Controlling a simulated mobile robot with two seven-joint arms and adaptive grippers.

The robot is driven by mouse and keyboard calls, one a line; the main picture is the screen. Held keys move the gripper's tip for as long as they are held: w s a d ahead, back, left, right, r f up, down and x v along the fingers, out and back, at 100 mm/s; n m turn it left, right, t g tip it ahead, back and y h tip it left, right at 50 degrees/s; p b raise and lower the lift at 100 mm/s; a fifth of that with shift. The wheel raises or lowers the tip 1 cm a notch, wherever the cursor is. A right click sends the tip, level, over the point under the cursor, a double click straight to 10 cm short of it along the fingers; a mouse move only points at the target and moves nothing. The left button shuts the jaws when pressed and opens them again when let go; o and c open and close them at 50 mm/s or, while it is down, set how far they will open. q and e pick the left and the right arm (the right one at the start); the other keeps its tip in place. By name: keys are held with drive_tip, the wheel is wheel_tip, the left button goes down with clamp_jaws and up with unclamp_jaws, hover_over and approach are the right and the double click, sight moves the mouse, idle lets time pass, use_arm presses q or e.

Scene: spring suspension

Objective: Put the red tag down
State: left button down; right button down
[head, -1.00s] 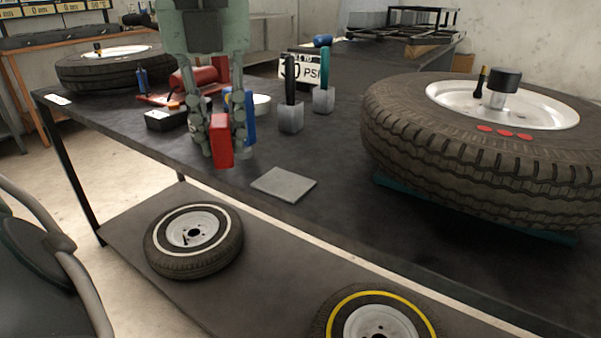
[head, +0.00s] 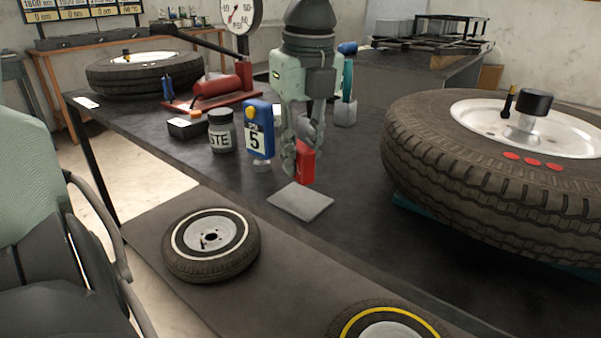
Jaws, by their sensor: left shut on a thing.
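The red tag (head: 306,160) is a small red block held upright between the fingers of my left gripper (head: 297,165). That gripper points down and is shut on it. The tag's lower end hangs over the back part of a flat grey square plate (head: 302,203) on the dark workbench (head: 345,225). I cannot tell whether the tag touches the plate. The fingers hide part of the tag. My right gripper is not in view.
A blue gauge marked 5 (head: 259,131) and a dark jar (head: 222,132) stand just left of the gripper. Grey holders, one with a teal handle (head: 347,80), are close behind it. A big tyre (head: 430,165) fills the right. Bench around the plate's front is clear.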

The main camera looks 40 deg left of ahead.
sight(300, 177)
use_arm(q)
wheel_tip(300, 177, down, 4)
drive_tip(key=shift+r, duration=0.25)
drive_tip(key=shift+f, duration=0.25)
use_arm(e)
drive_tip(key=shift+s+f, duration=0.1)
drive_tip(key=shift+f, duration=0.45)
use_arm(q)
drive_tip(key=shift+f, duration=0.1)
